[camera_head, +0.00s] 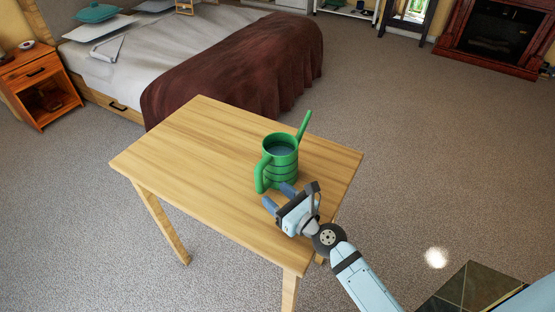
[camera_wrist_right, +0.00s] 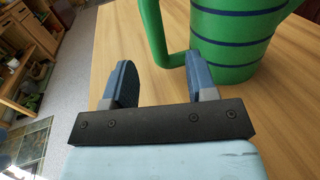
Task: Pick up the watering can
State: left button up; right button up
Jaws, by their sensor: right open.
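A green watering can (camera_head: 281,155) with dark bands stands upright on the wooden table (camera_head: 190,140). Its spout points up to the right, and its handle faces the front left. My right gripper (camera_head: 278,196) is open just in front of the can, its fingers pointing toward the handle. In the right wrist view the can (camera_wrist_right: 235,40) is at the upper right. There the gripper's two fingers (camera_wrist_right: 160,85) are apart with nothing between them, and the handle's lower part is just beyond the right finger. I cannot tell whether that finger touches it. My left gripper is not in view.
The rest of the tabletop is bare. A bed (camera_head: 150,60) with a brown blanket (camera_head: 240,65) stands behind the table, with an orange nightstand (camera_head: 40,85) at left. A fireplace (camera_head: 490,38) is at the back right. Carpet (camera_head: 430,140) lies open right of the table.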

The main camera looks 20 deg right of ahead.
jog(key=x, duration=0.3)
jog(key=shift+w+a, duration=0.1)
jog(key=shift+w, duration=0.1)
jog(key=shift+x, duration=2.65)
jog(key=shift+s+a+r, duration=0.1)
jog(key=shift+a+r, duration=0.05)
jog(key=shift+r, duration=0.1)
grip_shut()
